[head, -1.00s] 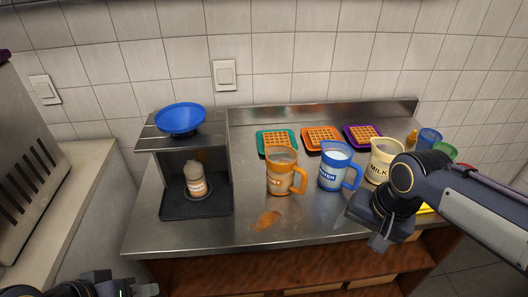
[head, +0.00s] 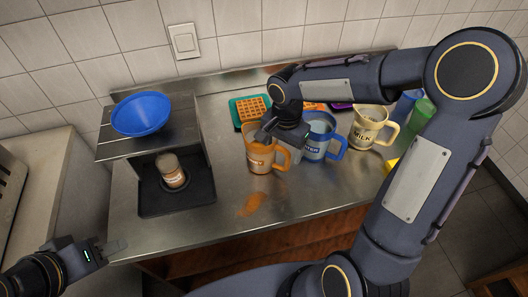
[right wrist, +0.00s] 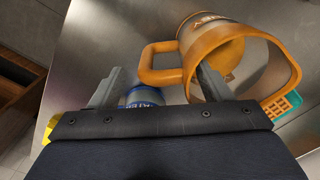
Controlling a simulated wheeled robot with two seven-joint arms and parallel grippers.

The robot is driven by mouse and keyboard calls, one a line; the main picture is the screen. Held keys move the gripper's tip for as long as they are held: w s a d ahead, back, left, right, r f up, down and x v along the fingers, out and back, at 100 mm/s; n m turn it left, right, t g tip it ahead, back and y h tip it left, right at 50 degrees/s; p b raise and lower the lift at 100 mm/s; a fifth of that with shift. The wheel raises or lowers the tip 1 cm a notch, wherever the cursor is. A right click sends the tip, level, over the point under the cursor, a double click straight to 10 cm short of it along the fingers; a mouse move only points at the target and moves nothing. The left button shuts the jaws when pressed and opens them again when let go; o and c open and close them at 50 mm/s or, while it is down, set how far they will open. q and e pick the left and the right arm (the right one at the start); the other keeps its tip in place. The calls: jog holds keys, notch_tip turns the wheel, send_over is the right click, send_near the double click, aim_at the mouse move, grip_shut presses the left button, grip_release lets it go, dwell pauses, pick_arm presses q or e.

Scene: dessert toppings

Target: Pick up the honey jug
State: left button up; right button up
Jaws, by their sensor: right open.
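The honey jug (head: 262,158) is the orange jug with an orange handle, standing upright on the steel counter. In the right wrist view its rim, wall and handle (right wrist: 160,72) fill the upper right. My right gripper (head: 277,146) is open above the jug's handle side. In the right wrist view its fingers (right wrist: 157,85) are spread, with the handle between and ahead of them. One finger overlaps the jug's opening; whether it touches is not clear. My left gripper (head: 112,248) is at the lower left, away from the jugs; its jaw opening is unclear.
The blue water jug (head: 316,150) stands close right of the honey jug, with the milk jug (head: 368,128) further right. A dispenser stand (head: 148,203) with a blue bowl (head: 141,114) is at left. A waffle tray (head: 237,116) lies behind. An orange spill (head: 252,205) marks the front counter.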

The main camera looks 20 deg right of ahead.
jog(key=shift+f, duration=1.15)
grip_shut()
jog(key=shift+r, duration=0.1)
